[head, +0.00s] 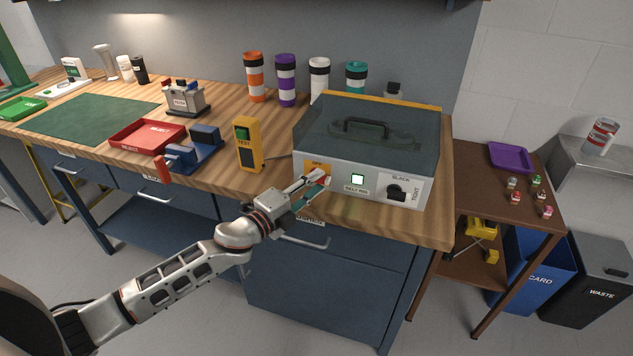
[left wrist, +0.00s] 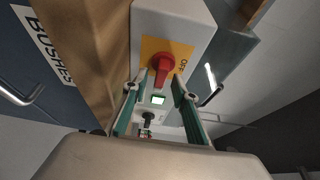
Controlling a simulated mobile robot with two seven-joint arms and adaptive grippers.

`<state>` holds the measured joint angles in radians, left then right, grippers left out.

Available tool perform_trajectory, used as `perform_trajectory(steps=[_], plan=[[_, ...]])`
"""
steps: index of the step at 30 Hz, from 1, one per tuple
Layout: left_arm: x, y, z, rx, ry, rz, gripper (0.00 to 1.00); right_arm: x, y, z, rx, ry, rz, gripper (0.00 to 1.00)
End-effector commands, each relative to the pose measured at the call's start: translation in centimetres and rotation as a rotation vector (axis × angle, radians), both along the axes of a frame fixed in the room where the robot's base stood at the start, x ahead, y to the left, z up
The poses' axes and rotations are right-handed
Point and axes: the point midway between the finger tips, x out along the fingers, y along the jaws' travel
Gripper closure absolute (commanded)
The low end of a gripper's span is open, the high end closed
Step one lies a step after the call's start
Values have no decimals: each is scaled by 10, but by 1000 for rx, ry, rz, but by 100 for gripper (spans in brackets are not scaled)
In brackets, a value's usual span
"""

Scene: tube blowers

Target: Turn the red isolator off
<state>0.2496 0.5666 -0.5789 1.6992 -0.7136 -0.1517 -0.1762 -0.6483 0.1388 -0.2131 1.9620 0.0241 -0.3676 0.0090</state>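The red isolator (left wrist: 163,66) is a rotary knob on a yellow plate (left wrist: 181,52) marked OFF, on the front of a grey box (head: 350,178) with a dark clear lid. In the left wrist view its handle points down towards the lit indicator window, not at the OFF word at its right. My left gripper (left wrist: 156,88) is open, with one finger on each side of the knob's handle; I cannot tell whether they touch it. In the head view the left gripper (head: 318,183) hides the knob, leaving part of the plate visible.
The lit window (head: 358,179) and a black knob (head: 397,192) are on the same panel. A yellow test unit (head: 248,144) stands left of the box. A drawer handle (head: 305,240) lies below the bench edge. Several tumblers (head: 286,80) stand behind.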

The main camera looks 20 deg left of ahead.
Motion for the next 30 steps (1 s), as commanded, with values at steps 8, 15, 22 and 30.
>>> perform_trajectory(steps=[8,15,22,30], plan=[[8,-4,0,0,1,-1,72,0,0,0,0,0,0,100],[8,-4,0,0,0,0,98,0,0,0,0,0,0,100],[8,-4,-1,-2,1,0,100,0,0,0,0,0,0,100],[8,-4,-2,-66,4,1,100,-1,0,-10,-1,2,0,100]])
